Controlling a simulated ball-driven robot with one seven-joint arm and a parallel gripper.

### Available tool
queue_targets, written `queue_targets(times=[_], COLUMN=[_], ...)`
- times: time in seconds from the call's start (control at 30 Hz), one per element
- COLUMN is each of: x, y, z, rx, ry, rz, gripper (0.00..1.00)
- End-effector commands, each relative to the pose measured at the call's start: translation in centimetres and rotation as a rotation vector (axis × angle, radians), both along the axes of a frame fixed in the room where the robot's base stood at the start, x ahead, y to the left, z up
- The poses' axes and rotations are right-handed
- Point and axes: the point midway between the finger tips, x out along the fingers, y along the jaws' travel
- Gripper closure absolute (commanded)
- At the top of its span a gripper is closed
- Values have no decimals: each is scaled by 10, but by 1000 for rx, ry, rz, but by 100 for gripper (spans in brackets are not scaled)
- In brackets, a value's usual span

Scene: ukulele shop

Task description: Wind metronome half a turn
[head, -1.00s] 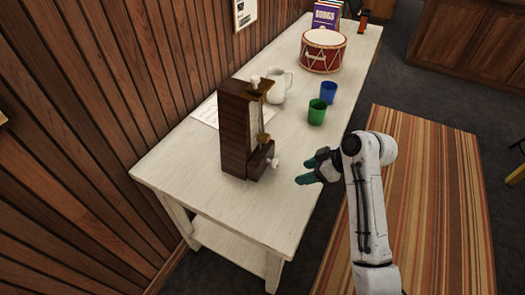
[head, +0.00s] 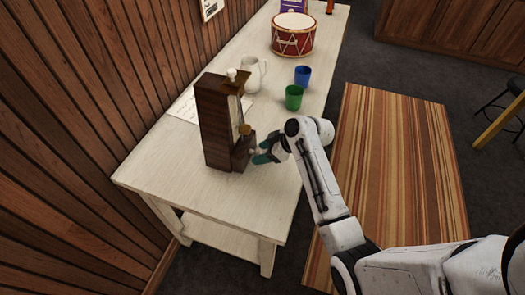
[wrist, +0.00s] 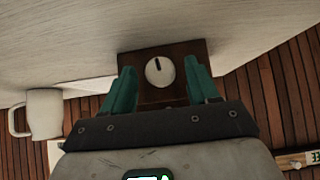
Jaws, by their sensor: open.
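The metronome (head: 218,120) is a tall dark wooden case standing upright near the front end of the white table, with a pale knob on top and a brass-coloured weight. In the wrist view its winding knob (wrist: 160,71), white and round with a dark mark near the top, sits on the brown case side (wrist: 160,52). My gripper (head: 259,155) is at the metronome's lower right side. In the wrist view my gripper (wrist: 162,85) is open, with a green finger on each side of the knob and gaps between. Contact with the knob is not visible.
A white pitcher (head: 252,75), a green cup (head: 294,97), a blue cup (head: 302,75) and a red drum (head: 293,36) stand farther back on the table (head: 165,175). A paper sheet (head: 183,108) lies behind the metronome. The tabletop in front is bare.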

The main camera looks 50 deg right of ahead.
Motion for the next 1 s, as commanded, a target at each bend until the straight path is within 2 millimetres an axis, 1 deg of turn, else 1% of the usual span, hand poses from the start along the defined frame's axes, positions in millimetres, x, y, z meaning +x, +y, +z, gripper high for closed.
queue_targets(times=[0.33,0.9,1.0], x=[3,2,3], y=[1,1,0], z=[-3,-2,-2], rx=[0,0,10], ry=[0,0,5], rz=[0,0,-1], gripper=[41,95,95])
